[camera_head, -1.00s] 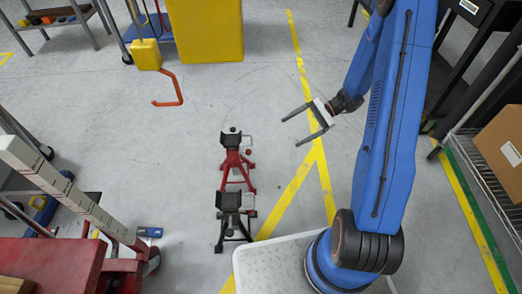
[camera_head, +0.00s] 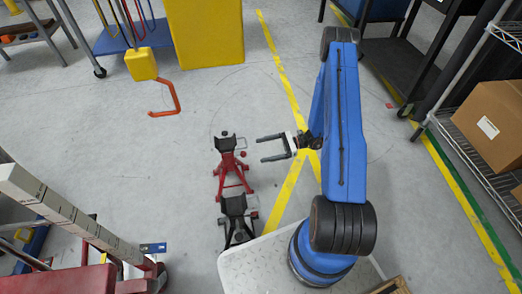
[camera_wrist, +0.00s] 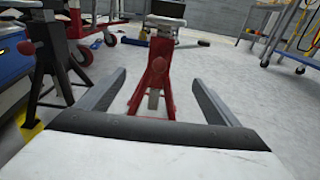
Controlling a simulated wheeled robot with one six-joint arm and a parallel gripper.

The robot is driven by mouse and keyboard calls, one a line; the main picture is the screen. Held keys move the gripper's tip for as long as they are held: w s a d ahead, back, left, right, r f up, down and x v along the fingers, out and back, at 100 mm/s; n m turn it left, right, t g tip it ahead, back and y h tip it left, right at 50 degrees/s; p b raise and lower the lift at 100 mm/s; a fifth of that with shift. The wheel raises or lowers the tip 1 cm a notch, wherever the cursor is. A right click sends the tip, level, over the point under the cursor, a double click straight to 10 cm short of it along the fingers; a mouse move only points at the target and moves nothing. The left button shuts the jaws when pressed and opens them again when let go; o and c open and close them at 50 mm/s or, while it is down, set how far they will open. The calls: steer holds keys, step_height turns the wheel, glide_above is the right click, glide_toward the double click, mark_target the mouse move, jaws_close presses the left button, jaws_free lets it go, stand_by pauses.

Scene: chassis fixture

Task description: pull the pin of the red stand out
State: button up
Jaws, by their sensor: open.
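The red stand (camera_head: 231,166) with its dark top stands upright on the floor in the head view, and the wrist view shows it straight ahead (camera_wrist: 156,72). Its pin (camera_head: 241,143) shows as a small pale loop at the stand's right side; it also shows in the wrist view (camera_wrist: 166,20), seen end on near the top of the stand. My gripper (camera_head: 260,149) is open and empty, to the right of the red stand, with its fingers pointing at it. In the wrist view the stand appears between the two fingers, farther off. I see no contact with the pin.
A black stand (camera_head: 233,206) stands close in front of the red one; in the wrist view it is at the left (camera_wrist: 58,50). An orange hook (camera_head: 172,99) hangs behind, left. A red machine (camera_head: 60,284) stands front left.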

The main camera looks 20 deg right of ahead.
mark_target(245, 154)
steer(key=x, duration=1)
steer(key=c, duration=2.1)
steer(key=shift+f+v, duration=0.15)
steer(key=shift+v, duration=1)
steer(key=shift+f+v, duration=0.1)
steer(key=shift+v, duration=1)
steer(key=o, duration=2.1)
steer(key=f+v, duration=0.1)
steer(key=v, duration=0.7)
steer(key=shift+r, duration=0.1)
